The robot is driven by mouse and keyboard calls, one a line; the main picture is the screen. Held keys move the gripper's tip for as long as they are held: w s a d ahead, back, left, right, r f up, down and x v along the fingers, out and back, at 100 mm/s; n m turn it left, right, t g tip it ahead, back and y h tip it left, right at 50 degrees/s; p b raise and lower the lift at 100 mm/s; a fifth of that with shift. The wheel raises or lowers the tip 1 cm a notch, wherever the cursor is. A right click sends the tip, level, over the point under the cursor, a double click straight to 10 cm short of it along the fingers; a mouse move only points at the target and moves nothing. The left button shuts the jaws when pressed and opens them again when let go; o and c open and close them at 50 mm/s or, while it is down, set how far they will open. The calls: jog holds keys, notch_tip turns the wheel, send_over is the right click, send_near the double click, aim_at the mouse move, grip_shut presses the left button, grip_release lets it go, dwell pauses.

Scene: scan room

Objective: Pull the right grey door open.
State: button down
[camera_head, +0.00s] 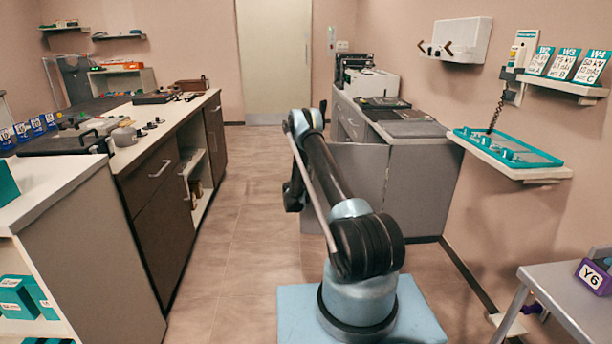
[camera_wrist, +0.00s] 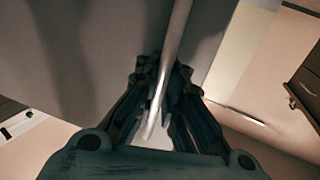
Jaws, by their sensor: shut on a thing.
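The right grey door (camera_head: 352,180) stands swung out from the grey cabinet (camera_head: 422,185) into the aisle, its flat face towards the head camera. My arm covers part of it. My gripper (camera_head: 292,197) is at the door's left, free edge, partly hidden by my arm. In the wrist view my gripper (camera_wrist: 165,80) is shut on a silver bar handle (camera_wrist: 172,50), with the grey door face (camera_wrist: 80,60) behind it. The handle runs between both fingers. In the head view the handle is hidden.
A counter with dark brown doors (camera_head: 155,225) lines the left side of the aisle. The tiled floor (camera_head: 245,225) between is clear. A wall shelf with a teal tray (camera_head: 507,148) and a grey table (camera_head: 565,285) are at the right.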

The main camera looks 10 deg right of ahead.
jog(key=shift+s+a, duration=0.15)
jog(key=shift+s, duration=0.1)
jog(key=c, duration=1.7)
grip_release()
jog(key=shift+s, duration=0.1)
jog(key=v, duration=0.7)
jog(key=shift+s+a, duration=0.1)
jog(key=shift+a, duration=0.05)
